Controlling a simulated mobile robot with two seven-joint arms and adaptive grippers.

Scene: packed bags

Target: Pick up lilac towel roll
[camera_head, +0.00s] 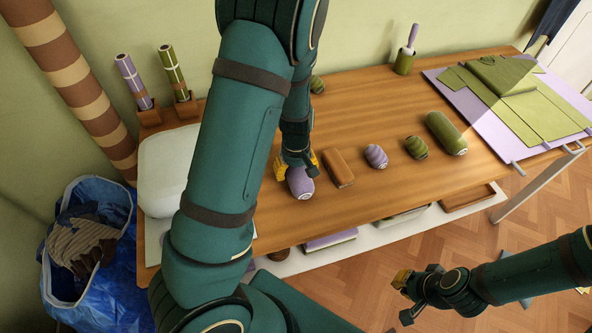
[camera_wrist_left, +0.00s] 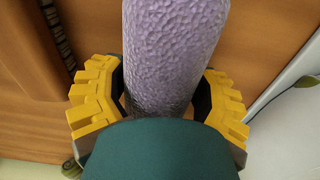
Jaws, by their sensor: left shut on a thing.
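The lilac towel roll (camera_head: 300,184) is on or just above the wooden table (camera_head: 365,95), left of a brown block. My left gripper (camera_head: 296,166) is over it with a yellow finger on each side. In the left wrist view the roll (camera_wrist_left: 172,50) is textured purple and lies between the yellow fingers of the gripper (camera_wrist_left: 160,100), which is shut on it. I cannot tell whether the roll is clear of the table. My right gripper (camera_head: 415,295) is away from the table, over the floor at lower right. Its fingers look apart and empty.
A brown block (camera_head: 338,168), a striped lilac roll (camera_head: 376,156), a striped green roll (camera_head: 416,147) and a larger green roll (camera_head: 446,133) lie to the right. A lilac mat (camera_head: 460,88) with green cloth is at far right. The table's middle is clear.

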